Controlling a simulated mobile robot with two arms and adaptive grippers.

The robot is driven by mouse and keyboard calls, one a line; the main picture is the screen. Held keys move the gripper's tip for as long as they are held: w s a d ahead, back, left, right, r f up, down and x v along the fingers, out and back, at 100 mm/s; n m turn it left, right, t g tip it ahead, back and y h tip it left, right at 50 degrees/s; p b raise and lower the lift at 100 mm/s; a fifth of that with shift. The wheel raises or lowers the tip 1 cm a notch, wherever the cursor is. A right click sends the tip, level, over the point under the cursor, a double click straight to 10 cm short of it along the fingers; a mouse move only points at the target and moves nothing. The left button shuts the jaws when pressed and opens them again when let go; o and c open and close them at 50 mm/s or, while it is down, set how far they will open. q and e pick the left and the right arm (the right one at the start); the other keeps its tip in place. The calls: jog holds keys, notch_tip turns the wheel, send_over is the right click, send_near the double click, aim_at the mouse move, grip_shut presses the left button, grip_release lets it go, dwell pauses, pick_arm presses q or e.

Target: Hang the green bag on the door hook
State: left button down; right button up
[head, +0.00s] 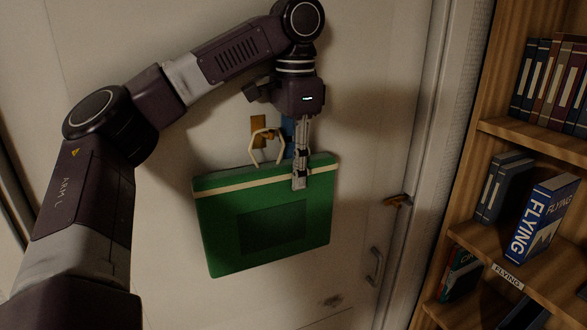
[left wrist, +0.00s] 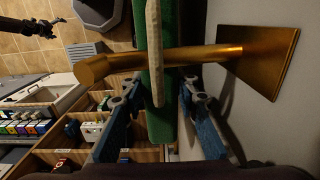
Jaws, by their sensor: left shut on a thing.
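The green bag (head: 265,225) hangs upright, slightly tilted, in front of the pale door in the head view. My left gripper (head: 300,180) is shut on its top edge, right of the cream handle (head: 254,152). In the left wrist view the bag (left wrist: 160,120) lies between the gripper's blue fingers (left wrist: 160,125). The brass door hook (left wrist: 262,60) has a plate on the door and a peg sticking out. The handle (left wrist: 154,50) crosses above the peg in that view; the hook (head: 258,130) is just behind it in the head view. My right gripper (left wrist: 52,27) is small and dark there.
A wooden bookshelf (head: 500,128) with books stands right of the door. A door handle (head: 376,267) and a brass latch (head: 397,200) are low on the right. Shelves with small items (left wrist: 30,127) show at left in the wrist view.

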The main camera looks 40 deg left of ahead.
pick_arm(q)
jog(key=c, duration=1.4)
grip_release()
jog(key=shift+s, duration=0.1)
jog(key=shift+r, duration=0.15)
notch_tip(320, 180, up, 12)
jog(key=shift+d, duration=0.2)
